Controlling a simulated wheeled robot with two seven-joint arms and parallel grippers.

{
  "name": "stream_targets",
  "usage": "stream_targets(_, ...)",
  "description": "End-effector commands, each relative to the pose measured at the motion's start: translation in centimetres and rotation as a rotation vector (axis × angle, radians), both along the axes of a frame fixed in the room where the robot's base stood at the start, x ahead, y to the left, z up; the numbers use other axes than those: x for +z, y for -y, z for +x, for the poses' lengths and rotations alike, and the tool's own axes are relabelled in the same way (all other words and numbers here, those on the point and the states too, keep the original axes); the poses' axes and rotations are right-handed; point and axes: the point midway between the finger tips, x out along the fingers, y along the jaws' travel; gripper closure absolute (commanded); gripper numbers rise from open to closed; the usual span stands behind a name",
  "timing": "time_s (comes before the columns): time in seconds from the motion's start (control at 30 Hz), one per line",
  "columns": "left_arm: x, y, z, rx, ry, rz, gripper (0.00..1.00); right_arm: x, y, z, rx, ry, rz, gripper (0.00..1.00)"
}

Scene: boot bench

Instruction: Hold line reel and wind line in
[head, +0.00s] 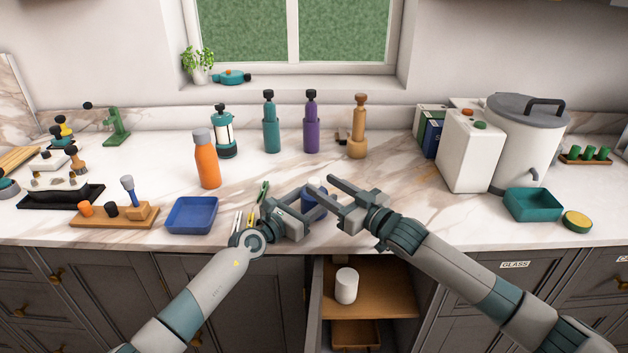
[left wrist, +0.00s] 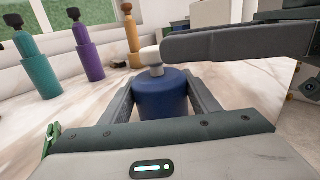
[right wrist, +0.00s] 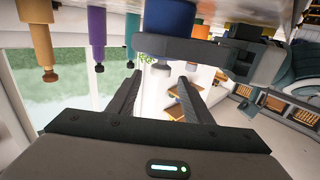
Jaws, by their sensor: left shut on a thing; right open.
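The line reel is a blue cylinder (left wrist: 160,98) with a white knob (left wrist: 150,55) on top, upright in the left wrist view. My left gripper (left wrist: 160,103) is shut on the reel's body, one finger on each side. In the head view the reel is mostly hidden by both grippers near the counter's front edge. My right gripper (head: 320,184) is open beside the reel's top; one of its fingers passes close to the knob in the left wrist view. The right wrist view shows the blue reel body (right wrist: 170,15) beyond the open fingers. I cannot see any line.
A blue tray (head: 191,229) and pens stand left of the grippers. An orange bottle (head: 206,165) and teal, purple and tan bottles stand behind. A white box (head: 470,150), a lidded pot and a teal tray (head: 533,218) are at the right.

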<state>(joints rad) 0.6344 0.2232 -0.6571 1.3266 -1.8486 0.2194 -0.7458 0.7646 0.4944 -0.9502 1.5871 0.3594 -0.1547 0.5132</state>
Motion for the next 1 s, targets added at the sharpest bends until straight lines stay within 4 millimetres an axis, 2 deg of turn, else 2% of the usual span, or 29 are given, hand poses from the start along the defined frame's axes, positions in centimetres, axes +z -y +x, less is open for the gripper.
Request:
stream_targets(0.1,0.0,0.0,0.0,0.0,0.0,0.0,0.72,0.1,-1.4,1.4,0.001,0.001,0.0,0.54)
stream_targets(0.3,0.0,0.0,0.0,0.001,0.0,0.0,0.72,0.0,-2.8,3.0,0.001,0.001,-0.001,0.54)
stream_targets(0.73,0.0,0.0,0.0,0.001,0.0,0.0,0.72,0.0,-3.2,3.5,0.001,0.001,-0.001,0.54)
stream_targets(0.77,0.0,0.0,0.0,0.001,0.0,0.0,0.72,0.0,-3.2,3.5,0.001,0.001,-0.001,0.59)
stream_targets(0.9,0.0,0.0,0.0,0.001,0.0,0.0,0.72,0.0,-3.2,3.5,0.0,0.0,0.0,0.92)
stream_targets(0.93,0.0,0.0,0.0,0.001,0.0,0.0,0.72,0.0,-3.2,3.5,0.0,0.0,0.0,0.96)
stream_targets(1.0,0.0,0.0,0.0,0.001,0.0,0.0,0.72,0.0,-3.2,3.5,0.001,0.0,0.0,0.96)
